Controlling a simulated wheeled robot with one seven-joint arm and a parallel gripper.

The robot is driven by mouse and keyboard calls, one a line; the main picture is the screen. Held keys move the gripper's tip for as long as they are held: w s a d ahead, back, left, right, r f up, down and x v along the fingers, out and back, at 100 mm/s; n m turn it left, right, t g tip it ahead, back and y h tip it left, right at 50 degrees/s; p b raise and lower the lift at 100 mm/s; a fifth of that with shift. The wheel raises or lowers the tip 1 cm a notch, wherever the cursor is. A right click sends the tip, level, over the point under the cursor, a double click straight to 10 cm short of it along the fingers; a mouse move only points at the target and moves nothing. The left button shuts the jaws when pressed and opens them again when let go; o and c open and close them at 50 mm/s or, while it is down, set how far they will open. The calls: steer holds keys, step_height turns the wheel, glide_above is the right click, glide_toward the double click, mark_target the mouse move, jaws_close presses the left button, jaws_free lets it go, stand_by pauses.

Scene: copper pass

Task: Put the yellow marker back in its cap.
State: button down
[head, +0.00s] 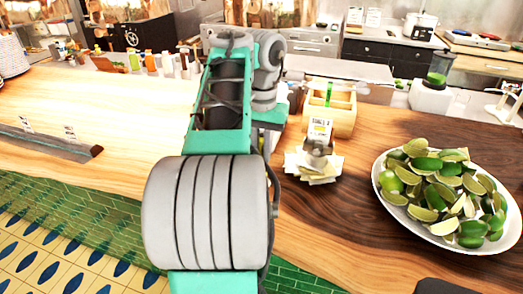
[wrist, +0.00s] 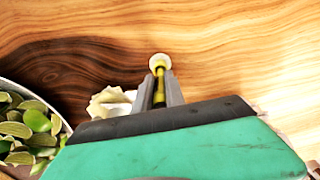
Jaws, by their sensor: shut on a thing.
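My gripper (wrist: 160,78) shows in the wrist view, its two grey fingers shut on the yellow marker (wrist: 159,97). The marker runs lengthwise between the fingers, above the wooden counter. A pale round piece (wrist: 159,60) shows at the marker's far end, just beyond the fingertips. I cannot tell whether it is the cap or part of the marker, or whether they touch. In the head view my own arm hides the gripper and the marker. I make out no separate cap.
A white bowl of limes (head: 450,246) stands on the right of the wooden counter (head: 330,225); it shows at the wrist view's left edge. A stack of papers (head: 300,171) and a wooden box (head: 345,124) stand right of my arm. Counter left of my arm is mostly clear.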

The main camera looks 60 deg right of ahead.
mark_target(262, 136)
steer(key=shift+f, duration=0.15)
steer(key=shift+f+b, duration=0.9)
steer(key=shift+b, duration=0.15)
steer(key=c, duration=0.8)
jaws_free()
steer(key=shift+c, duration=0.2)
step_height(262, 136, up, 6)
steer(key=p, duration=0.5)
steer(key=shift+p, duration=0.4)
